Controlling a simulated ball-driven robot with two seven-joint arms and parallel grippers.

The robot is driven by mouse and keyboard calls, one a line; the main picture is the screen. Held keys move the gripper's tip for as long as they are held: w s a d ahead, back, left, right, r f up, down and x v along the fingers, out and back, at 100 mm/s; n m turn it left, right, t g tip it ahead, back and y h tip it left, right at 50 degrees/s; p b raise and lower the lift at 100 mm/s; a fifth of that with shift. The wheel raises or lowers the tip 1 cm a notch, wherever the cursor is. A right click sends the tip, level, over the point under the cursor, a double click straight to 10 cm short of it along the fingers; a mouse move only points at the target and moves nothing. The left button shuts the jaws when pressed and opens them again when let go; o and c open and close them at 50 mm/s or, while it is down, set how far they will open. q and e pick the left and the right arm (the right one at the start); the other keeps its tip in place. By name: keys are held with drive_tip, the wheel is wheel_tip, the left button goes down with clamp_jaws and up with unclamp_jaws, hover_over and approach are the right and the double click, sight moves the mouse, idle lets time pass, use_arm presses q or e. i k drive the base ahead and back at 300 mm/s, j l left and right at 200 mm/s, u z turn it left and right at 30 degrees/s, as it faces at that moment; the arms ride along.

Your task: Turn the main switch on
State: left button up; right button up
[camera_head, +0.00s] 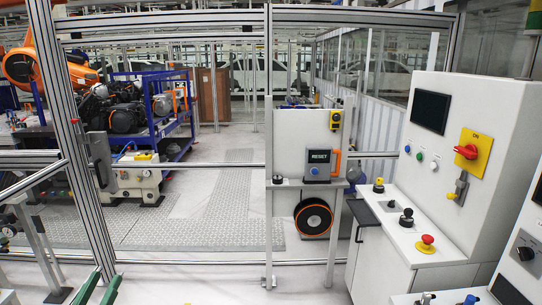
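The main switch is a red rotary handle (466,152) on a yellow plate (477,163), on the upright face of the white control cabinet at the right. The handle lies roughly sideways, with its end to the left; "ON" is printed near the top of the plate. My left gripper (99,288) shows at the bottom left edge as two green fingers, apart, with nothing seen between them. It is far from the switch.
The cabinet (441,170) also carries a dark screen (430,112), a grey latch (461,184) below the switch, and a red emergency button (427,240) on its desk. A metal-framed fence (200,262) crosses ahead. A RESET panel (318,157) stands left of the cabinet.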

sight(470, 151)
drive_tip(key=i+z, duration=0.15)
drive_tip(key=i, duration=0.4)
drive_tip(key=i+j+z, duration=0.15)
drive_tip(key=i, duration=0.4)
drive_tip(key=i+z, duration=0.25)
drive_tip(key=z, duration=0.2)
drive_tip(key=i+z, duration=0.25)
drive_tip(key=z, duration=0.15)
drive_tip(key=i+z, duration=0.2)
drive_tip(key=z, duration=0.25)
drive_tip(key=i+z, duration=0.2)
drive_tip(key=z, duration=0.15)
drive_tip(key=i+z, duration=0.25)
drive_tip(key=z, duration=0.15)
drive_tip(key=i+j+z, duration=0.2)
drive_tip(key=z, duration=0.15)
